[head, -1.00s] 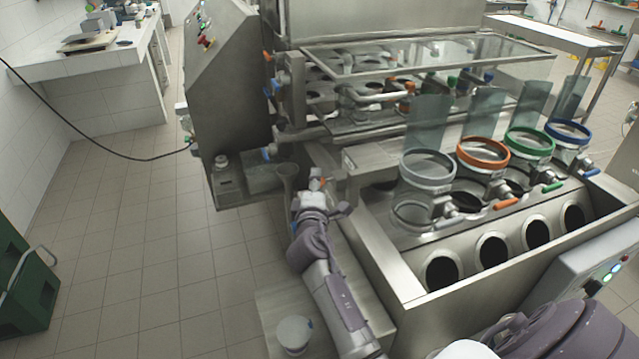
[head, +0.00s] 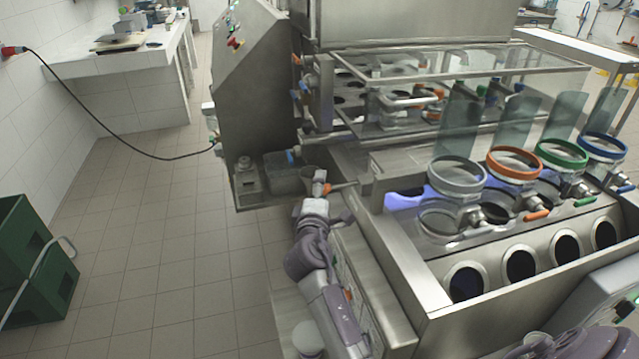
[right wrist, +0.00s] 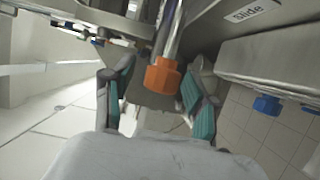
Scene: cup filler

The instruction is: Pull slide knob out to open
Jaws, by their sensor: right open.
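The slide knob (right wrist: 163,76) is an orange cap on the end of a metal rod, near a "slide" label (right wrist: 256,12) in the right wrist view. My right gripper (right wrist: 158,108) is open, with one teal-padded finger on each side of the knob and gaps visible between pads and knob.
The steel machine (head: 400,285) stands close on the right, with ringed cups (head: 457,175) on top. A funnel and a metal box are beyond the gripper.

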